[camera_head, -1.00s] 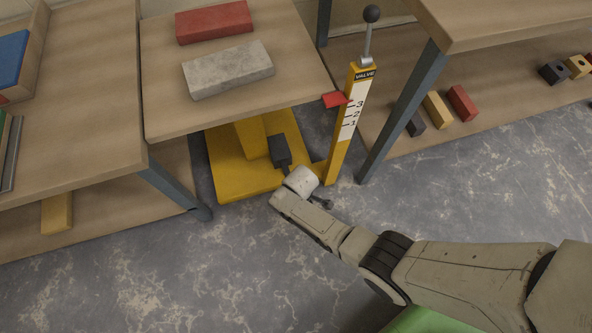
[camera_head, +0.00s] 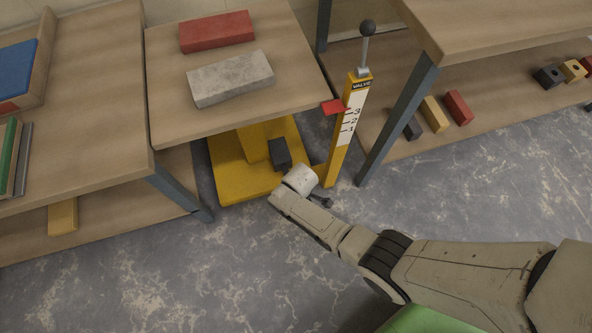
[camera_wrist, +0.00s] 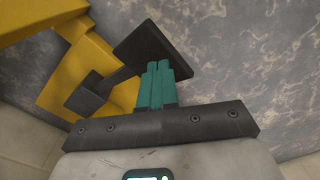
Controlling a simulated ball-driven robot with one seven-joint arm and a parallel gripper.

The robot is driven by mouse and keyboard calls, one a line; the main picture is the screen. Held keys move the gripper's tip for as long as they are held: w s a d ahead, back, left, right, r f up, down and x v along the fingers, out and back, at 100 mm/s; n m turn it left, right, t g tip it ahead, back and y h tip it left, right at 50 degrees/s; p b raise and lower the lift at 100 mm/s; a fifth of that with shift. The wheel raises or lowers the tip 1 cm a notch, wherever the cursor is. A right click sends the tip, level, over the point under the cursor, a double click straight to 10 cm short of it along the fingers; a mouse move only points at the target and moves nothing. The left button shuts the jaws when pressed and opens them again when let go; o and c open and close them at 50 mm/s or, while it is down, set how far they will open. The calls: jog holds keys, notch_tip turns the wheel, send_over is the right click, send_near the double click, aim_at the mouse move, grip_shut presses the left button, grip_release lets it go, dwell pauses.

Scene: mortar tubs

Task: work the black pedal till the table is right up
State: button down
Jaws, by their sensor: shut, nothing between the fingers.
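The black pedal (camera_head: 279,152) sits on the yellow lift base (camera_head: 228,190), below the table. In the wrist view the pedal (camera_wrist: 152,48) is a dark plate on a stalk. My gripper (camera_wrist: 155,70) is shut and empty; its teal fingertips overlap the pedal's near edge, but I cannot tell whether they touch. My wrist hides the fingers in the head view. The lift table (camera_head: 235,102) carries a red brick (camera_head: 217,32) and a grey block (camera_head: 231,79). Its red pointer (camera_head: 332,106) is close to the 3 on the post's scale (camera_head: 351,115).
A valve lever with a black knob (camera_head: 367,27) tops the yellow post. A left bench (camera_head: 90,110) and a right bench (camera_head: 490,30) flank the lift. A grey bench leg (camera_head: 399,120) stands right of the post. Open floor (camera_head: 230,270) lies in front.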

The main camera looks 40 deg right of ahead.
jog(key=shift+s+a+f+b, duration=0.1)
jog(key=shift+s+f+b, duration=0.05)
jog(key=shift+f+b, duration=1.1)
jog(key=shift+s+f+b, duration=0.15)
jog(key=shift+f+b, duration=0.9)
jog(key=shift+f, duration=0.35)
jog(key=r+p, duration=0.1)
jog(key=r, duration=0.1)
jog(key=r+p, duration=0.1)
jog(key=p, duration=0.1)
jog(key=r+p, duration=0.2)
jog(key=shift+w+r, duration=0.3)
jog(key=shift+w, duration=0.05)
jog(key=shift+f, duration=0.1)
jog(key=s+d+r+m, duration=0.3)
jog(key=s+r, duration=0.3)
jog(key=r, duration=0.4)
jog(key=s+d+r+m+t, duration=0.1)
jog(key=s+d+r+m, duration=0.3)
jog(key=r, duration=0.5)
jog(key=s+d+r+m, duration=0.2)
jog(key=s+r, duration=0.5)
jog(key=r, duration=0.3)
notch_tip(320, 180, up, 19)
jog(key=p, duration=1.9)
jog(key=shift+w+a+f+p, duration=0.15)
jog(key=shift+w+a+p, duration=0.15)
jog(key=shift+w+p, duration=0.1)
